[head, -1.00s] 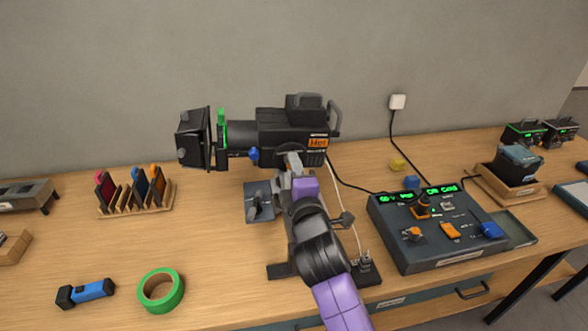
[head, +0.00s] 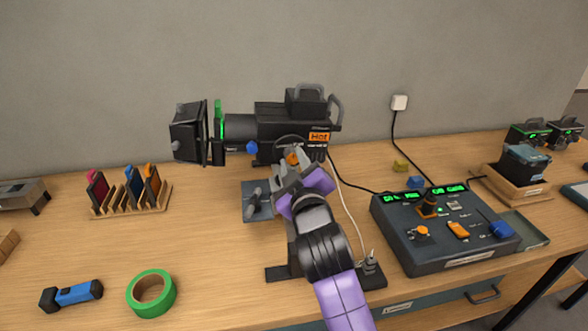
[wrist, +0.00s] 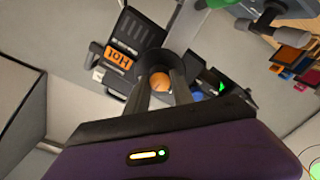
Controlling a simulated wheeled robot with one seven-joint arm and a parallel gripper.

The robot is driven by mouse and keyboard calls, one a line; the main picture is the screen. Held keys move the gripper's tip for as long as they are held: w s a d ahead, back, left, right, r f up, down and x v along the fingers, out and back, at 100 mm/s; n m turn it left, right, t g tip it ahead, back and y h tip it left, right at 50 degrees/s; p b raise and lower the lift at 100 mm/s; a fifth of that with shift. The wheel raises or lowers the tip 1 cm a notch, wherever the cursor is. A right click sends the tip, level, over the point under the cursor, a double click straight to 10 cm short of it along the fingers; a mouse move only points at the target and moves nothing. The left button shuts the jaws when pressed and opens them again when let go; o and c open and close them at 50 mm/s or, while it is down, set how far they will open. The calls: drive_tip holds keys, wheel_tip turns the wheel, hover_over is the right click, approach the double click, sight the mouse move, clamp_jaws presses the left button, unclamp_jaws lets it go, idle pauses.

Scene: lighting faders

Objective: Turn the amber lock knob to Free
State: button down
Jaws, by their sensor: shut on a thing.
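The amber lock knob (head: 293,158) is on the side of the black stage light (head: 272,128), below its orange "Hot" label. In the wrist view the knob (wrist: 160,82) shows as a round orange end between my two dark fingers. My gripper (head: 291,166) is at the knob and shut on it, with the wrist rolled over at a tilt. The fingers hide part of the knob. No Free marking is readable in either view.
A blue knob (head: 251,147) is left of the amber one on the light. A control desk (head: 440,262) with green displays stands right of my arm. Gel frames (head: 130,193), green tape (head: 152,293) and a blue torch (head: 72,295) lie left. A cable hangs beside the arm.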

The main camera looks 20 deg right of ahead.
drive_tip(key=m+b, duration=0.1)
drive_tip(key=m, duration=0.1)
drive_tip(key=m+b, duration=0.1)
drive_tip(key=m, duration=0.1)
drive_tip(key=shift+f+m+b, duration=0.2)
drive_tip(key=shift+m+b, duration=0.95)
drive_tip(key=shift+m, duration=0.75)
drive_tip(key=shift+r+m, duration=0.1)
drive_tip(key=shift+m, duration=0.2)
drive_tip(key=c, duration=1.1)
unclamp_jaws()
drive_tip(key=shift+s, duration=0.1)
